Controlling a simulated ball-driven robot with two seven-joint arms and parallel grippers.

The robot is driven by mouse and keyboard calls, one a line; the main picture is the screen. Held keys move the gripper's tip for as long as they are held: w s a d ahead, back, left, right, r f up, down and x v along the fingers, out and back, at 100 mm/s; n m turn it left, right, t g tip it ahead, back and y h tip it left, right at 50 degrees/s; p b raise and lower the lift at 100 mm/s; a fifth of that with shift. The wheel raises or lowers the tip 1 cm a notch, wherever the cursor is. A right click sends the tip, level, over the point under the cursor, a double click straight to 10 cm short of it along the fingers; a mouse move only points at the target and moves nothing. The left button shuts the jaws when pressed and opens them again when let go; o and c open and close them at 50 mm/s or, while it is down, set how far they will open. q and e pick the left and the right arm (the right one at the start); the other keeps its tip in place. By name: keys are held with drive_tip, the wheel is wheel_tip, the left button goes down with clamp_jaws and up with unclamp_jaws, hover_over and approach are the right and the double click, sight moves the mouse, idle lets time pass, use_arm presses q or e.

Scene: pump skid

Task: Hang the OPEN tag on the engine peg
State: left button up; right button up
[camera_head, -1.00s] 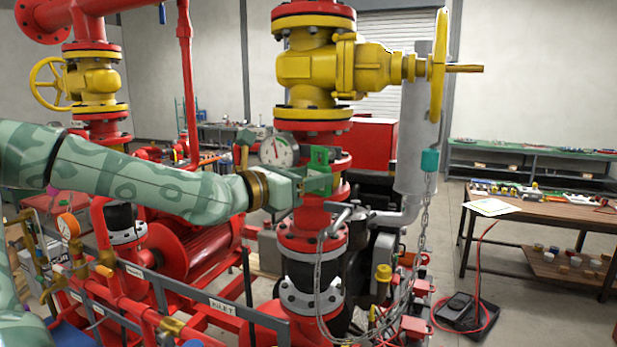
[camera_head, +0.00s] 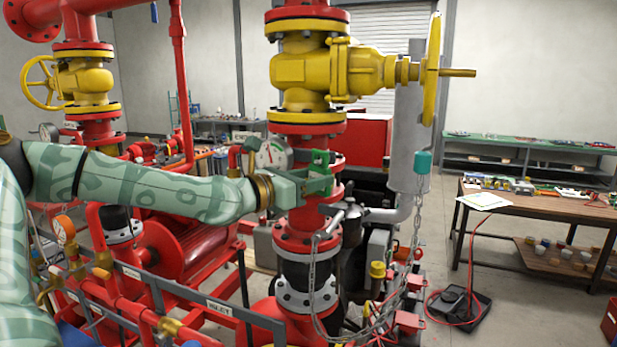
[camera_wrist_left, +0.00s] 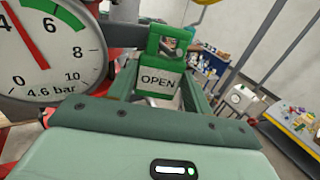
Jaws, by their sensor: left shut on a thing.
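The OPEN tag (camera_wrist_left: 158,82) is a white plate in a green frame. It shows upright between the fingers in the left wrist view, with a dark hole or gap in its green upper part. My left gripper (camera_head: 318,187) is shut on the tag, in front of the red pipe column below the yellow valve. The tag's green body (camera_head: 319,164) also shows at the fingertips in the head view. I cannot make out the engine peg for certain in either view. My right gripper is not in view.
A pressure gauge (camera_wrist_left: 50,45) is close beside the left gripper. The yellow valve (camera_head: 310,78) and its handwheel (camera_head: 432,70) stand above. A chain (camera_head: 415,225) hangs to the right of the column.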

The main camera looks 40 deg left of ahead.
use_arm(q)
drive_tip(key=shift+w+f+p, duration=0.15)
drive_tip(key=shift+f+p, duration=0.15)
drive_tip(key=shift+f, duration=0.1)
idle(0.5)
drive_tip(key=o, duration=1)
drive_tip(key=shift+r, duration=0.1)
drive_tip(key=s+a+b, duration=0.1)
drive_tip(key=s, duration=0.4)
drive_tip(key=s+a+b, duration=0.1)
drive_tip(key=s, duration=0.4)
drive_tip(key=s+a+b, duration=0.1)
drive_tip(key=s, duration=0.5)
drive_tip(key=shift+s, duration=0.1)
drive_tip(key=shift+d, duration=0.1)
